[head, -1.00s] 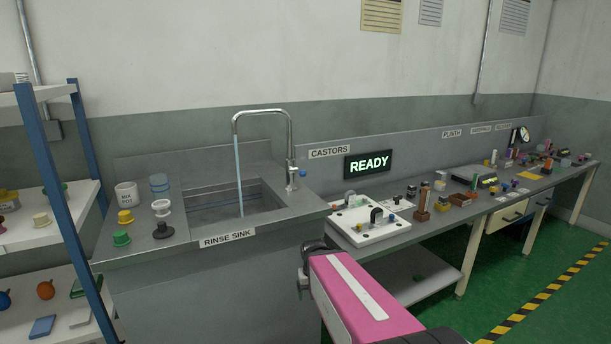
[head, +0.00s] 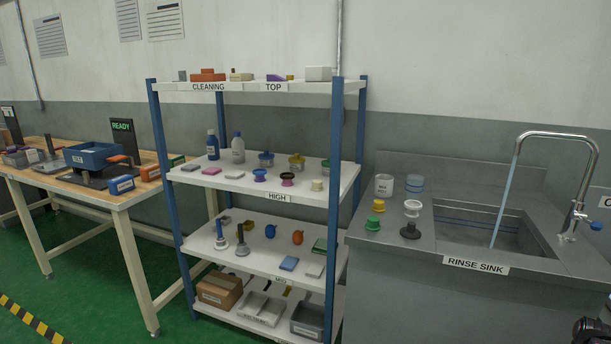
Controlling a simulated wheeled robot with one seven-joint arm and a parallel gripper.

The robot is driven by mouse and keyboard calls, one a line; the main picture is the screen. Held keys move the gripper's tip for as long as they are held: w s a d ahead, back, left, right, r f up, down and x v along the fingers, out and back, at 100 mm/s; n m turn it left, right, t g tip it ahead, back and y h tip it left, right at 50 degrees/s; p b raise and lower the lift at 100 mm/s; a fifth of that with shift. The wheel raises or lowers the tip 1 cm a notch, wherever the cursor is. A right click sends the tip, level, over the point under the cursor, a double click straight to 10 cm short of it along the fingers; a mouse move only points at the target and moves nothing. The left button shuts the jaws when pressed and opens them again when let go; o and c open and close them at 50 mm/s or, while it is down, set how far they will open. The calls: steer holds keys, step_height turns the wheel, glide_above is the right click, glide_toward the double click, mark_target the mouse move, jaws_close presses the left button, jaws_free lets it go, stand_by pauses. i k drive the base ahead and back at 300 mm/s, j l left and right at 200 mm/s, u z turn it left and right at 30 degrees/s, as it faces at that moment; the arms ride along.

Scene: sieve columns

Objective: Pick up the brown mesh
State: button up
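I cannot make out a brown mesh in the head view. Small flanged pieces stand on the shelf marked HIGH: a blue one (head: 260,175), a black and pink one (head: 287,179) and a cream one (head: 317,185). Beside the sink stand a yellow piece (head: 378,206), a green one (head: 373,223), a white one (head: 412,208) and a black one (head: 410,231). Any mesh in them is too small to tell. Only a dark bit of my arm shows at the lower right edge. My gripper is not in view.
A blue-posted shelf rack (head: 256,200) stands in the middle, with bottles, jars, plungers and boxes on it. The rinse sink (head: 484,225) with running tap is at right. A wooden bench (head: 95,195) with a blue tray (head: 92,155) is at left. Green floor is open at lower left.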

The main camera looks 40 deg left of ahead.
mark_target(286, 174)
steer(key=k+j+z, duration=0.2)
steer(key=j+z, duration=0.15)
steer(key=k+j+z, duration=0.65)
steer(key=k+j, duration=1.05)
